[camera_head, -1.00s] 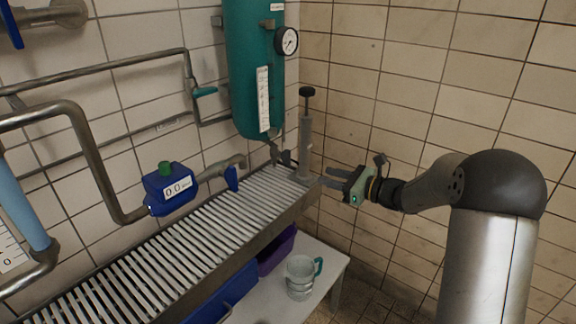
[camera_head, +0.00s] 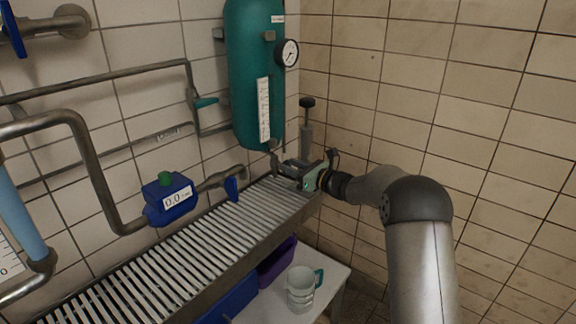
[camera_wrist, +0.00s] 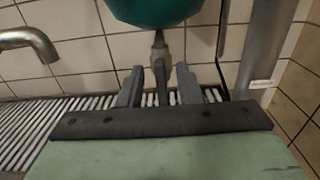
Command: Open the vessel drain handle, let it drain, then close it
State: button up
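The teal vessel (camera_head: 254,75) hangs on the tiled wall, with its drain outlet (camera_head: 274,160) at the bottom. In the wrist view, the vessel's underside (camera_wrist: 155,8) is at the top and the dark drain handle (camera_wrist: 160,80) points toward me below it. My gripper (camera_head: 287,166) is under the vessel above the grating. In the wrist view my gripper (camera_wrist: 159,85) is open, one finger on each side of the handle, with visible gaps on both sides. In the head view my gripper largely hides the handle.
A grey upright pump (camera_head: 306,138) with a black top stands just right of the vessel, close behind my gripper. The slatted grating (camera_head: 200,245) runs left below. A blue meter (camera_head: 168,197) and a glass jug (camera_head: 301,288) on a low white table (camera_head: 328,276) are nearby.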

jog(key=shift+x, duration=1)
grip_shut()
